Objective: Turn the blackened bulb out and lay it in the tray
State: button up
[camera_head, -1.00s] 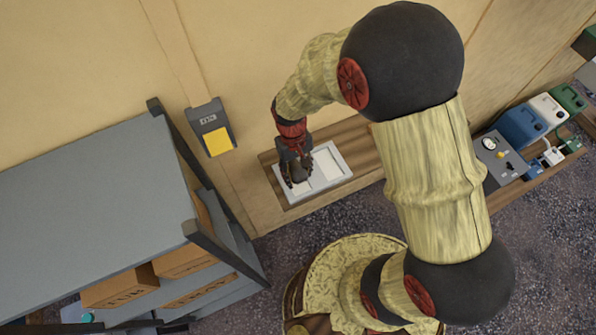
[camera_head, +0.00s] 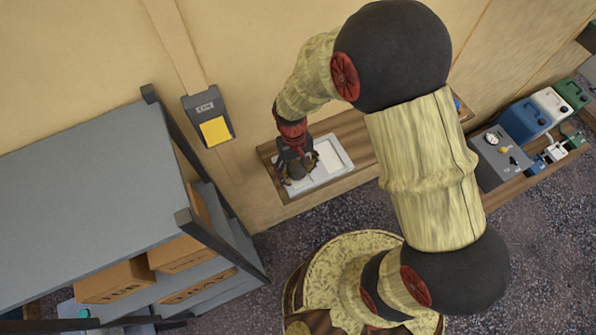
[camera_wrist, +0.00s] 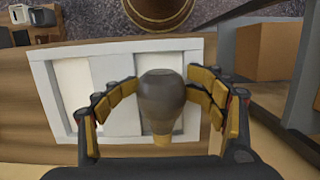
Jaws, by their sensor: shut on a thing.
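The blackened bulb (camera_wrist: 162,100) is dark grey and smoky, with a brass-coloured cap at its lower end in the wrist view. My gripper (camera_wrist: 163,88) is shut on it, with yellow-padded fingers on both sides of the glass. The white tray (camera_wrist: 110,70) has two shallow compartments and lies behind the bulb in the wrist view. In the head view my gripper (camera_head: 297,174) is over the left part of the tray (camera_head: 330,156). I cannot tell whether the bulb touches the tray floor. The tray's right compartment looks empty in the head view.
The tray lies on a wooden shelf (camera_head: 354,136) against the tan wall. A grey rack (camera_head: 90,190) with cardboard boxes stands at the left. A grey wall box (camera_head: 205,108) with a yellow front hangs above. Jerrycans (camera_head: 523,122) and a grey control box (camera_head: 497,155) stand at the right.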

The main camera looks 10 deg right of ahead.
jog(key=shift+s+d+f, duration=0.1)
jog(key=shift+s+d, duration=0.2)
jog(key=shift+s, duration=0.3)
jog(key=shift+c, duration=0.9)
jog(key=o, duration=1.2)
jog(key=shift+w+a, duration=0.1)
jog(key=shift+w, duration=0.1)
jog(key=shift+c, duration=0.2)
jog(key=shift+r, duration=0.2)
jog(key=r, duration=0.4)
jog(key=w+r, duration=0.1)
jog(key=r, duration=0.2)
jog(key=w+r, duration=0.1)
jog(key=r, duration=0.3)
jog(key=shift+a+r, duration=0.3)
jog(key=shift+r, duration=0.05)
